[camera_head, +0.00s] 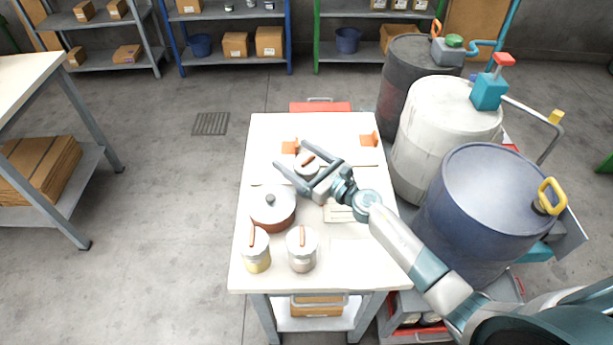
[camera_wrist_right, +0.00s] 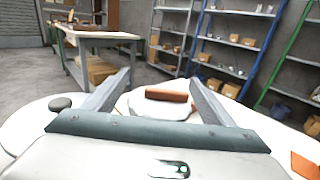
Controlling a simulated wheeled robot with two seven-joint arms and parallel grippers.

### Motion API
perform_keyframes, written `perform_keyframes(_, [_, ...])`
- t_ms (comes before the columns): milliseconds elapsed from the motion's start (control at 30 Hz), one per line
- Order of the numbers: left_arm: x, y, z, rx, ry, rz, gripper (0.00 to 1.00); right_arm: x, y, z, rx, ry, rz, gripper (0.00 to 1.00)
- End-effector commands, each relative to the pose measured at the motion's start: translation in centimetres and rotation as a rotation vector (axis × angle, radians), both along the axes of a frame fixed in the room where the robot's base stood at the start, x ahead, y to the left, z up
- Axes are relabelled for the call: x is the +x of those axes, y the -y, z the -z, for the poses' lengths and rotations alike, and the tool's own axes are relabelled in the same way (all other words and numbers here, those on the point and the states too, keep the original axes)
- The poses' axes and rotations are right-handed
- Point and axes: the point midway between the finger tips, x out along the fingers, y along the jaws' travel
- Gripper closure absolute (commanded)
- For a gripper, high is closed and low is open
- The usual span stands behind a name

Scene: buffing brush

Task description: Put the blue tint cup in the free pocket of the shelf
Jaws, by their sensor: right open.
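A lidded cup (camera_head: 306,168) with an orange-brown handle stands between the fingers of my right gripper (camera_head: 291,155). My right gripper is open around it. In the right wrist view, the cup's white lid and handle (camera_wrist_right: 167,96) show between the two fingers (camera_wrist_right: 155,82). The colour of this cup's contents is hidden, so I cannot tell if it is the blue one. Two similar cups stand at the table's front left, one yellowish (camera_head: 257,258) and one brownish-pink (camera_head: 302,259). No shelf pocket can be made out clearly. My left gripper is not in view.
A red-brown pot (camera_head: 268,212) with a pale lid and dark knob stands left of my right gripper. Large drums (camera_head: 484,215) stand close on the right. The table's (camera_head: 265,130) back left is clear.

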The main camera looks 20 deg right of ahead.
Motion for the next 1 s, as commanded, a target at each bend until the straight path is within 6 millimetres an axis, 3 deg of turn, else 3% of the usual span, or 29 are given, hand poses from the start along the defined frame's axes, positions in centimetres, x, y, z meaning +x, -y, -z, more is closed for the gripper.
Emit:
perform_keyframes(467, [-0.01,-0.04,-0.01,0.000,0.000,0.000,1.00,0.18,-0.08,0.00,0.000,0.000,0.000,0.22])
perform_keyframes(500, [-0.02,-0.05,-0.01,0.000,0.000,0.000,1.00,0.18,-0.08,0.00,0.000,0.000,0.000,0.25])
perform_keyframes(700, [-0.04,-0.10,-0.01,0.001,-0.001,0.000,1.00,0.17,-0.08,0.01,0.000,0.000,0.000,0.73])
perform_keyframes(800, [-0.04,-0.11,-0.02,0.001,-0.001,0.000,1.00,0.19,-0.07,-0.06,0.000,0.001,0.001,0.92])
perform_keyframes(1000, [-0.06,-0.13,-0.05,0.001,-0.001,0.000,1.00,0.19,-0.06,-0.13,0.000,0.001,0.001,0.92])
